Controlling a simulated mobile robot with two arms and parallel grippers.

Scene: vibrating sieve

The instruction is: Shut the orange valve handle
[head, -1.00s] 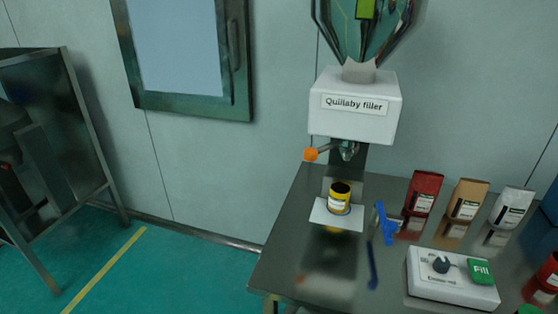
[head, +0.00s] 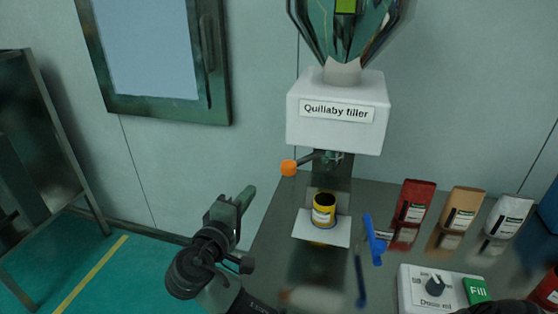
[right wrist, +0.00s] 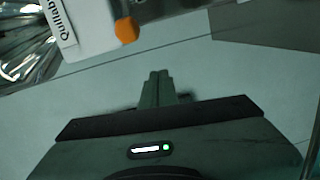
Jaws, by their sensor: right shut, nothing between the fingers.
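The orange valve handle (head: 289,168) is a ball knob on a short dark lever. The lever sticks out to the left from the outlet under the white Quillaby filler (head: 336,123). The knob also shows at the top of the right wrist view (right wrist: 126,30). My right gripper (head: 246,194) is shut and empty, below and to the left of the knob and apart from it. Its closed fingers also show in the right wrist view (right wrist: 157,78). A yellow tin (head: 324,213) with an open, dark top stands under the outlet. My left gripper is not in view.
The tin stands on a white plate (head: 302,229) on the metal table. A blue tool (head: 374,240) is right of it. Red (head: 414,203), tan (head: 462,210) and white (head: 507,216) bags stand at the right, behind a white control box with a green Fill label (head: 478,290).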

